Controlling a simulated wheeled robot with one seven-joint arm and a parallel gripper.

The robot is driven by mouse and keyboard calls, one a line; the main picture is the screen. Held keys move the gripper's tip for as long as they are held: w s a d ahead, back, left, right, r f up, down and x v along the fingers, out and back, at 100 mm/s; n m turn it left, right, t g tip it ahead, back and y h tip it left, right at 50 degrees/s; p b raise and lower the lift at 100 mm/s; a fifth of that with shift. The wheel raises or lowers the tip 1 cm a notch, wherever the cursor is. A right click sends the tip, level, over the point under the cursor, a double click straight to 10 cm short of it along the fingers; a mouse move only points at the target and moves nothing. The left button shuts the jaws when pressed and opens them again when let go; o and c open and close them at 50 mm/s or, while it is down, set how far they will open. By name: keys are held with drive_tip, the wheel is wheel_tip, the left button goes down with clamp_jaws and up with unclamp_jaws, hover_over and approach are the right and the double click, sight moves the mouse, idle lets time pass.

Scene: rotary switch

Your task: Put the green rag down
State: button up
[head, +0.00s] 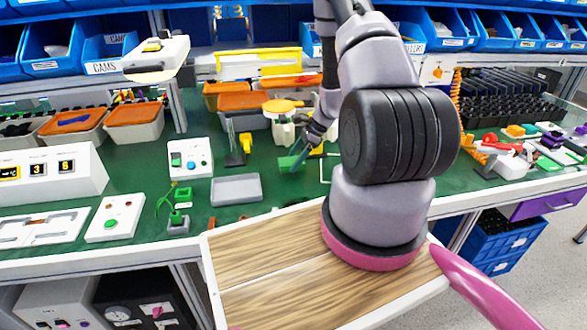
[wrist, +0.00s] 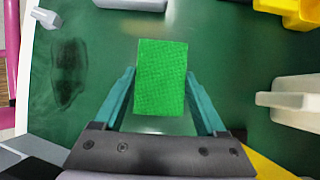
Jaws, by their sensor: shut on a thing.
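The green rag (wrist: 162,65) is a flat bright green rectangle with a woven texture. In the wrist view it lies between the two teal fingers of my gripper (wrist: 161,80), which are shut on it. In the head view the rag (head: 286,163) is a small green patch at the tip of my gripper (head: 301,158), over the green worktop (head: 170,222). I cannot tell whether the rag touches the worktop. My arm hides part of the worktop to the right.
A dark smear (wrist: 68,75) marks the worktop left of the rag. A grey tray (head: 237,190) and a white box with buttons (head: 190,158) stand to the left. Orange-lidded bins (head: 245,101) stand behind. A wooden board (head: 290,272) is at the front.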

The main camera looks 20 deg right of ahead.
drive_tip(key=shift+f, duration=1.65)
drive_tip(key=shift+f, duration=0.15)
drive_tip(key=o, duration=1.4)
